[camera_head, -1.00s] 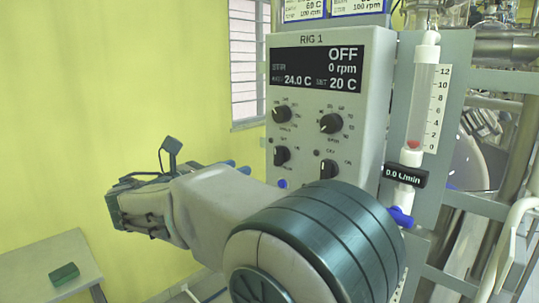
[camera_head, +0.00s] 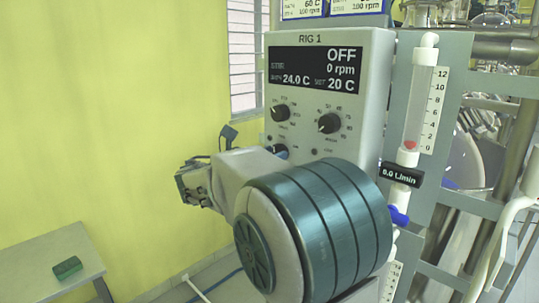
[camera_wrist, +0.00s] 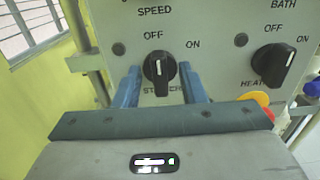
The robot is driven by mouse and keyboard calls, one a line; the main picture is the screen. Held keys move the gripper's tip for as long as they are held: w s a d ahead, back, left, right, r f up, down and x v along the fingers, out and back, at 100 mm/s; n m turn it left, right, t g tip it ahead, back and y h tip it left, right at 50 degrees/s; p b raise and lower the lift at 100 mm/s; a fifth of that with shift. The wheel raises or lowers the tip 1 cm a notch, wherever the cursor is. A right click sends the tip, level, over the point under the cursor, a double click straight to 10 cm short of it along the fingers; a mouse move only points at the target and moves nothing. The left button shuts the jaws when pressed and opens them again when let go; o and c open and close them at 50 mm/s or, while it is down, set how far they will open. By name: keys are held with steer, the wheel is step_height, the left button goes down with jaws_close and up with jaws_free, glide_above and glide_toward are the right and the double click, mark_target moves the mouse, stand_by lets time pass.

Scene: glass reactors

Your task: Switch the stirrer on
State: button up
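The black stirrer knob (camera_wrist: 159,69) is on the panel in the wrist view, between the OFF and ON labels. Its white pointer points up to OFF. My gripper (camera_wrist: 158,78) is open, with one blue finger on each side of the knob. Gaps show between the fingers and the knob. The lower part of the STIRRER label is partly hidden. In the head view the RIG 1 control box (camera_head: 378,75) has a display (camera_head: 315,68) reading OFF and 0 rpm. My arm hides the lower part of the box there.
The heater knob (camera_wrist: 273,65) is to the right of my gripper. A red and yellow button (camera_wrist: 262,103) is partly hidden below it. A flow tube (camera_head: 417,105) stands right of the box. A table (camera_head: 45,265) with a green block (camera_head: 67,267) is at lower left.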

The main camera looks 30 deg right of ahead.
jaws_close()
steer(key=shift+f+m+b, duration=0.15)
steer(key=shift+m+b, duration=0.15)
steer(key=shift+b, duration=0.25)
steer(key=shift+s+f+m+b, duration=0.1)
steer(key=shift+m+b, duration=2.7)
steer(key=shift+b, duration=0.6)
steer(key=shift+s+m+b, duration=0.1)
steer(key=shift+m+b, duration=2.7)
steer(key=shift+b, duration=0.6)
